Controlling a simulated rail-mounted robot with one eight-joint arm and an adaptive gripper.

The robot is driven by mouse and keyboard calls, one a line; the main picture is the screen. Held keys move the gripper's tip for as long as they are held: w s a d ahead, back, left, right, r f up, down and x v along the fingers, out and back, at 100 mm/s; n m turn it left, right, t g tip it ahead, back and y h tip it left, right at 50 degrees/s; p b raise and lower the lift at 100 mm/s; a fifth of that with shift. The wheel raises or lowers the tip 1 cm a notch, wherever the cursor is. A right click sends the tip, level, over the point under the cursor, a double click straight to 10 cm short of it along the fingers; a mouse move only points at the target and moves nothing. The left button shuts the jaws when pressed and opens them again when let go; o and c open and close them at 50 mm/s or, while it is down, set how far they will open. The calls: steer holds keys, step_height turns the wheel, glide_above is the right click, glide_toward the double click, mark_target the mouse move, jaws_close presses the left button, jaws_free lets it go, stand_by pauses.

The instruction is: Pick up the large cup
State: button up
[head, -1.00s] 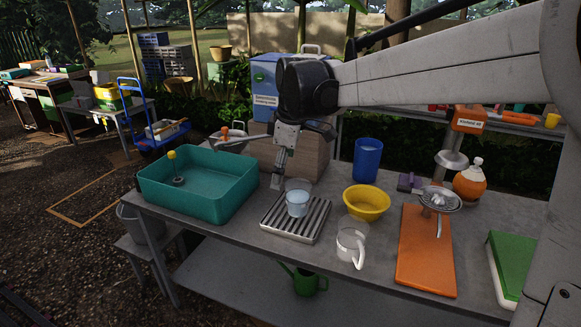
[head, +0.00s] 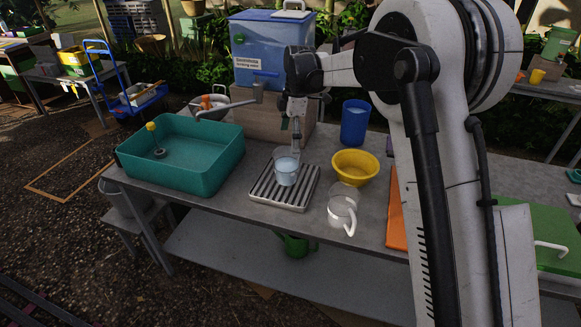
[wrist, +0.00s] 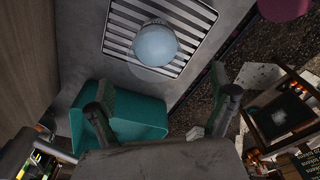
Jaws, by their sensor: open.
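A clear cup (head: 286,171) with pale blue contents stands upright on the slatted metal tray; it also shows in the wrist view (wrist: 155,46). A taller blue cup (head: 355,123) stands behind the yellow bowl. A clear jug with a white handle (head: 342,211) stands right of the tray. I cannot tell for sure which one is the large cup. My gripper (head: 296,146) is just above and behind the clear cup in the head view. In the wrist view my gripper (wrist: 163,92) has its fingers spread and empty, with the clear cup beyond the fingertips, not between them.
The slatted tray (head: 262,190) lies on the grey table. A teal basin (head: 205,170) is to its left, a yellow bowl (head: 356,168) to its right. A wooden box carrying a blue dispenser (head: 258,50) stands behind. My arm hides much of the right side.

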mark_target(285, 164)
steer(key=f, duration=0.6)
steer(key=shift+s+a+f, duration=0.1)
steer(key=shift+a+f, duration=0.05)
steer(key=shift+a, duration=0.25)
steer(key=shift+w+a+f, duration=0.15)
steer(key=shift+f, duration=1.15)
steer(key=shift+w+a+f, duration=0.1)
steer(key=shift+a+f, duration=0.05)
steer(key=shift+f, duration=1.15)
steer(key=c, duration=1.6)
steer(key=shift+r, duration=0.15)
